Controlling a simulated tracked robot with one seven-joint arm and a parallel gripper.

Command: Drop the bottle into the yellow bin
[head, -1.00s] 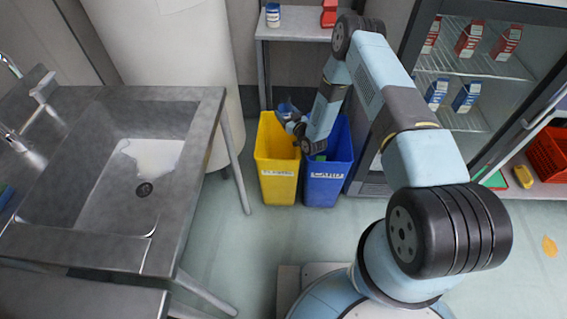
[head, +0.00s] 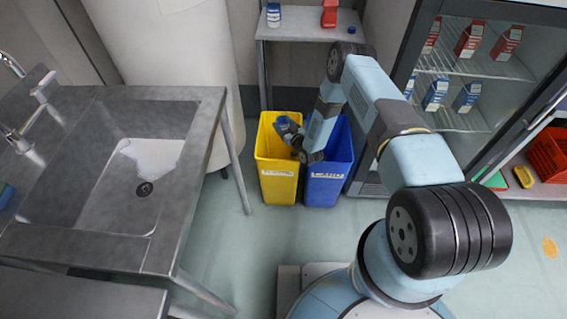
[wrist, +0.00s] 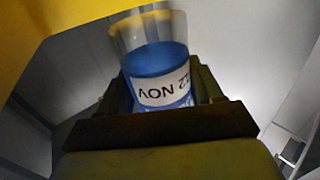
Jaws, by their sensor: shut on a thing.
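The bottle (wrist: 160,62) shows in the wrist view, clear at its far end, with blue in it and a white label with dark print. My gripper (wrist: 165,88) is shut on it, with dark fingers at either side. In the head view the end of my arm is at the yellow bin (head: 279,187), over its opening. The fingers and bottle are too small and covered there to tell apart. A yellow surface fills the wrist view's upper left corner.
A blue bin (head: 323,190) stands against the yellow bin's right side, with my arm above it. A steel sink (head: 110,185) is at the left. A shelf (head: 305,32) is behind the bins. An open fridge (head: 450,60) stands at the right.

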